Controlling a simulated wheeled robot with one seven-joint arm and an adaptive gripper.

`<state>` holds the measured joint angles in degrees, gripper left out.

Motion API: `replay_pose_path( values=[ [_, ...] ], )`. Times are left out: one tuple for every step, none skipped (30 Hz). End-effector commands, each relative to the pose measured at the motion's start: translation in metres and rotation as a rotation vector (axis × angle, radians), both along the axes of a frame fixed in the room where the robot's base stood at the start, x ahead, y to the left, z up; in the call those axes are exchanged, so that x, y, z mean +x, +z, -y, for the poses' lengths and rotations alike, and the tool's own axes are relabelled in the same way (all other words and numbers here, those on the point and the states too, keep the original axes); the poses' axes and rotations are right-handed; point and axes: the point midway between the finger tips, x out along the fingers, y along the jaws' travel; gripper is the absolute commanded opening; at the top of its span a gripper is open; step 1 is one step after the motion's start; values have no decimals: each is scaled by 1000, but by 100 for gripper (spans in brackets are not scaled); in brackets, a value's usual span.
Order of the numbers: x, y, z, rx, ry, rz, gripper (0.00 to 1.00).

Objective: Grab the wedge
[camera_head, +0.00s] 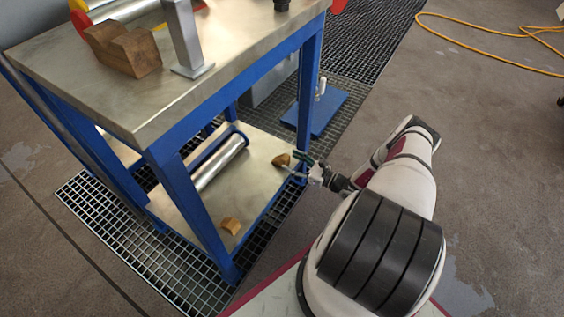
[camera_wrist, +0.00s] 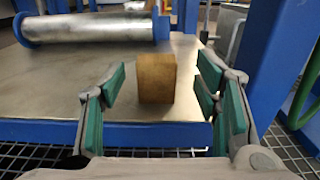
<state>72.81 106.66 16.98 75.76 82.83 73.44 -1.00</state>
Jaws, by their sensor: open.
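A brown wooden wedge (camera_wrist: 156,78) stands on the lower shelf (camera_wrist: 60,85) of the blue-framed table, between the open fingers of my gripper (camera_wrist: 162,90) in the wrist view. The fingers have green pads and do not touch it. In the head view my gripper (camera_head: 304,165) is at the shelf's right side, beside the wedge (camera_head: 281,160). A second, lighter wooden wedge (camera_head: 231,226) lies near the front corner of the same shelf. A larger notched wooden block (camera_head: 122,50) sits on the table top.
A metal cylinder (camera_head: 218,165) lies on the shelf behind the wedge. Blue table legs (camera_head: 310,70) stand close to my arm. A floor grate (camera_head: 155,265) runs around the table. A yellow cable (camera_head: 470,45) lies on the floor at the upper right.

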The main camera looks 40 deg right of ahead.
Motion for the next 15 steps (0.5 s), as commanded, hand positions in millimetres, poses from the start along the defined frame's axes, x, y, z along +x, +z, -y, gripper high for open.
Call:
replay_pose_path(
  values=[
    [4,-1,-2,0,1,1,57],
    [7,-1,-4,2,1,2,57],
    [11,-1,-7,3,2,2,57],
    [15,-1,-9,2,3,2,57],
    [19,-1,-11,1,4,3,57],
    [25,-1,-13,0,3,1,57],
    [29,-1,-15,-1,2,1,57],
    [33,-1,-16,-1,3,1,57],
    [38,0,-18,0,3,2,57],
    [40,0,-19,1,2,2,57],
    [42,0,-19,1,1,2,57],
    [44,0,-20,0,0,1,57],
    [44,0,-20,0,0,1,57],
    [44,1,-20,0,0,1,57],
    [44,1,-20,0,-1,1,57]
  ],
)
